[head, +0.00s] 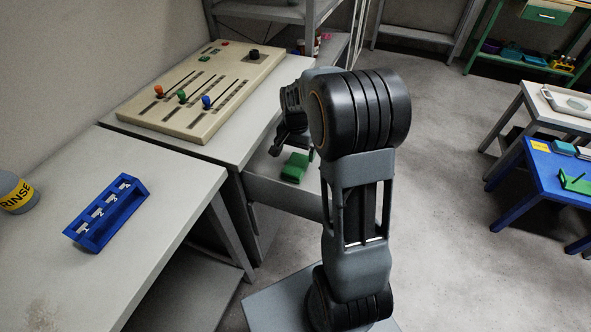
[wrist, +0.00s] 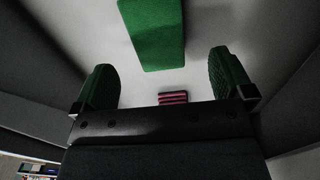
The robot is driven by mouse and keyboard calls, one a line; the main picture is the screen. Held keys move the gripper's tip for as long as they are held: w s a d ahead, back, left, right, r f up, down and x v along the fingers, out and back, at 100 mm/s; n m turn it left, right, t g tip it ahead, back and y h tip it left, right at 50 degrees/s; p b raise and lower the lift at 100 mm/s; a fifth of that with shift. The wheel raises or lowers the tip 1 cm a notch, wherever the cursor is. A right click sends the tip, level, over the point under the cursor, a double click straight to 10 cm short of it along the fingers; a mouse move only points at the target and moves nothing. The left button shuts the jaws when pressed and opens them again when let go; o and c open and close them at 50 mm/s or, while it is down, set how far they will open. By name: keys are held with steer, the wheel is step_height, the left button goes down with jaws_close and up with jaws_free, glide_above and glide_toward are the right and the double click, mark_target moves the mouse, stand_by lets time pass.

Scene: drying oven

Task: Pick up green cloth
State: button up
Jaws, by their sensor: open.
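The green cloth (head: 296,167) is a folded block lying inside an open grey drawer (head: 284,196) under the bench in the head view. In the wrist view the green cloth (wrist: 152,32) lies on the pale drawer floor at the top centre, beyond the fingertips. My gripper (head: 291,147) is over the drawer, partly hidden behind my arm in the head view. In the wrist view my gripper (wrist: 165,80) is open, with its two green-padded fingers apart and nothing between them. The cloth is not touched by the fingers as far as I can see.
A small pink-and-dark striped item (wrist: 173,98) lies in the drawer close to the gripper's palm. Dark drawer walls (wrist: 40,65) rise on both sides. A beige slider panel (head: 200,95) sits on the bench above. A blue rack (head: 107,212) stands on the left table.

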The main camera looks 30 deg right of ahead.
mark_target(296, 164)
steer(key=shift+s+a+f+b, duration=0.15)
steer(key=shift+f+b, duration=0.25)
steer(key=shift+f, duration=1.1)
steer(key=shift+s+d+f+b, duration=0.1)
steer(key=shift+f+b, duration=0.25)
steer(key=shift+f, duration=1.1)
steer(key=shift+c, duration=0.2)
steer(key=c, duration=1)
steer(key=shift+r, duration=0.1)
step_height(296, 164, up, 10)
steer(key=shift+f+p, duration=0.1)
steer(key=shift+p, duration=1.1)
